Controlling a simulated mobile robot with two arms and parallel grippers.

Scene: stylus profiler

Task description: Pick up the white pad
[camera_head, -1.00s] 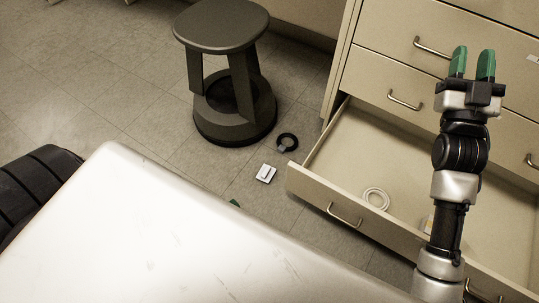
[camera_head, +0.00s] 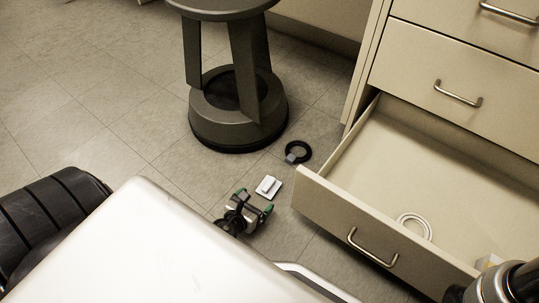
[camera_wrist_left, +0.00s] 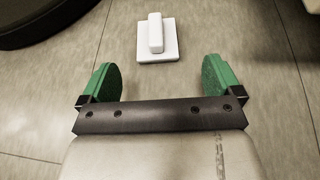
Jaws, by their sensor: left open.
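The white pad (camera_head: 273,193) is a small square plate with a raised bar-shaped grip on top. It lies on the floor between the stool and the open drawer. In the left wrist view the pad (camera_wrist_left: 172,54) is just ahead of the fingertips, nearly centred and slightly left. My left gripper (camera_head: 254,199) is open and empty, with green fingertips pointing toward the pad. It also shows in the left wrist view (camera_wrist_left: 162,80), fingers wide apart. The pad is not between them. My right gripper is out of view; only part of my right arm shows at the lower right.
A dark stool (camera_head: 238,122) stands behind the pad. A black ring (camera_head: 299,150) lies on the floor near it. The open drawer (camera_head: 330,219) juts out on the right, with a white coil (camera_head: 427,223) inside. Bare floor (camera_head: 120,120) is at left.

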